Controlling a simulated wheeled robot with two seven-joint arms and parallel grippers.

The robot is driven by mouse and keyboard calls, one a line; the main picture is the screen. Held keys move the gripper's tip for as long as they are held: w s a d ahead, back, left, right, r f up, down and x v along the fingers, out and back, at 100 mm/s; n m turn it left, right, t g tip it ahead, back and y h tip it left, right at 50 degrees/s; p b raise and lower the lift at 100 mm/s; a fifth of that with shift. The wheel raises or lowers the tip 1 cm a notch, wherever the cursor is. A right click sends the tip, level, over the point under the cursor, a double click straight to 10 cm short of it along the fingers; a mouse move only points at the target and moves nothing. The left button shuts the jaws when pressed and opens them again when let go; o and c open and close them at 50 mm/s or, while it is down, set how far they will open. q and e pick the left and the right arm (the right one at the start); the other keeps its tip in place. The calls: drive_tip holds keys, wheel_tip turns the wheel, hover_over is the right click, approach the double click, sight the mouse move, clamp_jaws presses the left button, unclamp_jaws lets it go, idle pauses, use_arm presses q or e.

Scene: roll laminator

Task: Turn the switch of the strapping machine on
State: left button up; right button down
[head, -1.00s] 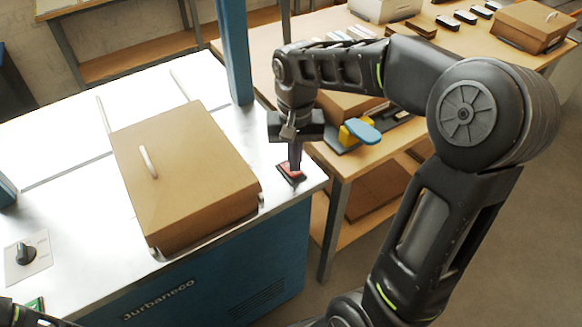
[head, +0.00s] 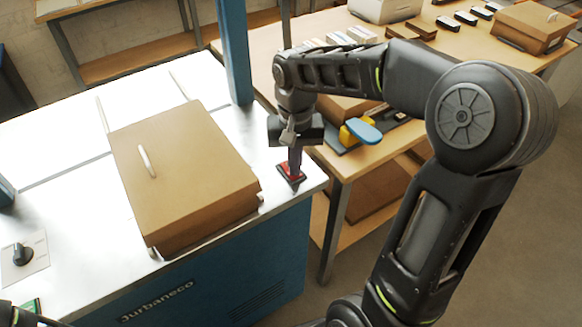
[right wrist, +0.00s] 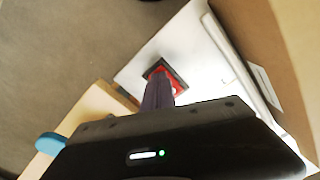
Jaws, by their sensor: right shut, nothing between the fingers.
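The strapping machine (head: 165,285) is a blue cabinet with a bright metal top. Its red switch in a dark frame (head: 284,170) sits at the top's right front corner. My right gripper (head: 295,178) is shut and empty, pointing down with its fingertips at the switch and hiding part of it. In the right wrist view the closed fingers (right wrist: 158,92) overlap the red switch (right wrist: 172,78); I cannot tell whether they touch it. My left gripper is not in view.
A brown carton (head: 185,165) with a light handle lies on the machine top, left of my gripper. A black rotary knob (head: 22,255) is at the left. A blue post (head: 235,50) rises behind. A wooden table (head: 345,165) with a blue-and-yellow object (head: 362,131) stands right.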

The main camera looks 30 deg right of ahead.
wheel_tip(320, 180, up, 7)
drive_tip(key=p, duration=0.5)
idle(0.7)
